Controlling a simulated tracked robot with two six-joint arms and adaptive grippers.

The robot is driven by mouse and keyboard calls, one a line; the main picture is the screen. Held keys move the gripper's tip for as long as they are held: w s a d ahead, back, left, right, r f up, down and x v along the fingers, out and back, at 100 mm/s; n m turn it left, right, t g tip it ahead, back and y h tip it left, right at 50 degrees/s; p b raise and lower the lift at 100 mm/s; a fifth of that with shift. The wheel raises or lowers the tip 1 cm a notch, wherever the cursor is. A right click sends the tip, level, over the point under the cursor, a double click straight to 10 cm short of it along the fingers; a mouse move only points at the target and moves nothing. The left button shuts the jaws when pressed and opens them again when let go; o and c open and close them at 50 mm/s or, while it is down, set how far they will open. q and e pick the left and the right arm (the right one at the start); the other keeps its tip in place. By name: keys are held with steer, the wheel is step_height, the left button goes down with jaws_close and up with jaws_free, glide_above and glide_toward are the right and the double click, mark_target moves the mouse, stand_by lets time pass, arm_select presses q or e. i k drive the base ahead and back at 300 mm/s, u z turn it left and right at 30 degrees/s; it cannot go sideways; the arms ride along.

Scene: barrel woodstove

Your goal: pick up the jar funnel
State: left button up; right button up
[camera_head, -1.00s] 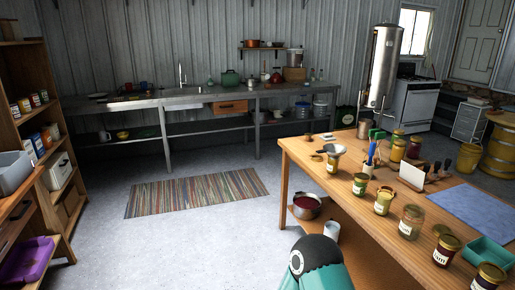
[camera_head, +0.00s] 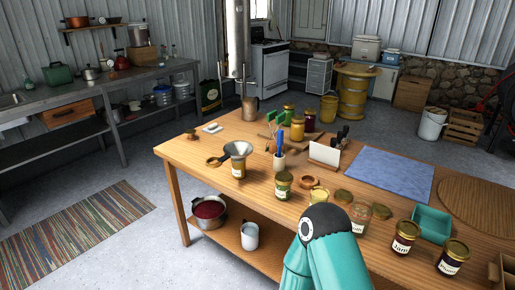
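The jar funnel (camera_head: 238,148) is a grey, wide-mouthed funnel. It sits in the mouth of a small labelled jar (camera_head: 238,170) near the left end of the wooden table (camera_head: 200,153). A dark handled utensil, perhaps a ladle (camera_head: 216,161), lies just left of it. Neither of my grippers shows. Only a teal link of one of my arms rises from the bottom edge, right of and nearer than the funnel, and it hides part of the table's front edge.
A cup with blue-handled tools (camera_head: 279,160) and a labelled jar (camera_head: 284,186) stand right of the funnel. More jars (camera_head: 405,238) line the front.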

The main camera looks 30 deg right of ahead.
mark_target(237, 150)
steer(key=z, duration=0.25)
steer(key=i, duration=1.45)
steer(key=z, duration=0.15)
steer(key=k, duration=0.75)
steer(key=z, duration=0.2)
steer(key=i, duration=0.85)
steer(key=u, duration=0.05)
